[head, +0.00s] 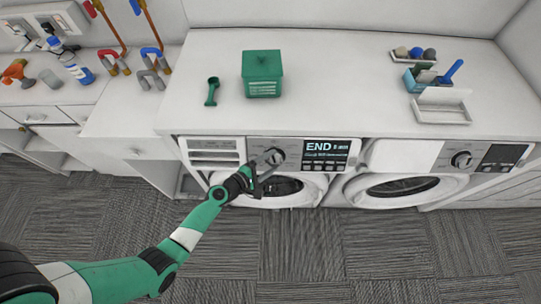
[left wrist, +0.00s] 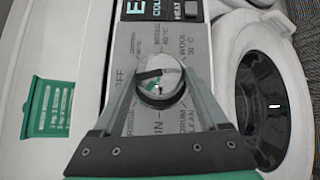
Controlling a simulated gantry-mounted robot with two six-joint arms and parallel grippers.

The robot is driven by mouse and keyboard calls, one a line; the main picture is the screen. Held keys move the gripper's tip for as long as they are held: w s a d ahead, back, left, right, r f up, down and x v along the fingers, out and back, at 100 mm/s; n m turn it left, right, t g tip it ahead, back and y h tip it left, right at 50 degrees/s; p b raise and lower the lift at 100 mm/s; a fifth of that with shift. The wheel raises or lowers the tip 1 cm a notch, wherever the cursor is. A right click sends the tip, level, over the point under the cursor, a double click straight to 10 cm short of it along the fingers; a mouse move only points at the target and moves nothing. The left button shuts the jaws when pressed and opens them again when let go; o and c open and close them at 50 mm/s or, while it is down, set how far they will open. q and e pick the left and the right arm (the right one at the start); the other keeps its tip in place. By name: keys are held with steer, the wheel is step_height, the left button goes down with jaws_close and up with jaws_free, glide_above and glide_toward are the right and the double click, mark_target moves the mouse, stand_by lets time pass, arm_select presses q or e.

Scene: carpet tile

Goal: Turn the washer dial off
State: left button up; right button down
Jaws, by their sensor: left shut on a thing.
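The washer dial (head: 275,156) is a round silver knob on the front panel of the left machine, beside a dark display (head: 325,150) reading END. In the left wrist view the dial (left wrist: 160,76) sits between my two fingers, ringed by printed labels including OFF and WOOL. The OFF label (left wrist: 118,80) is to the left of the knob there. I cannot tell for sure which label the knob points at. My left gripper (head: 266,168) is shut on the dial, its fingers on either side. My right gripper is out of view.
A second machine with its own dial (head: 461,160) stands to the right. On the white countertop (head: 340,90) are a green box (head: 262,75), a green scoop (head: 212,91) and a blue caddy (head: 422,78). The round washer door (left wrist: 265,95) is beside the panel. The carpet floor is clear.

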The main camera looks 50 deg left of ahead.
arm_select(q)
steer(key=shift+w+r+m+g+h+p, duration=0.1)
steer(key=shift+r+m+g+h+p, duration=0.3)
steer(key=shift+m+g+p, duration=0.8)
steer(key=shift+f+t+p, duration=0.15)
steer(key=shift+t+p, duration=0.15)
steer(key=shift+p, duration=0.35)
steer(key=o, duration=1.3)
steer(key=shift+c, duration=0.2)
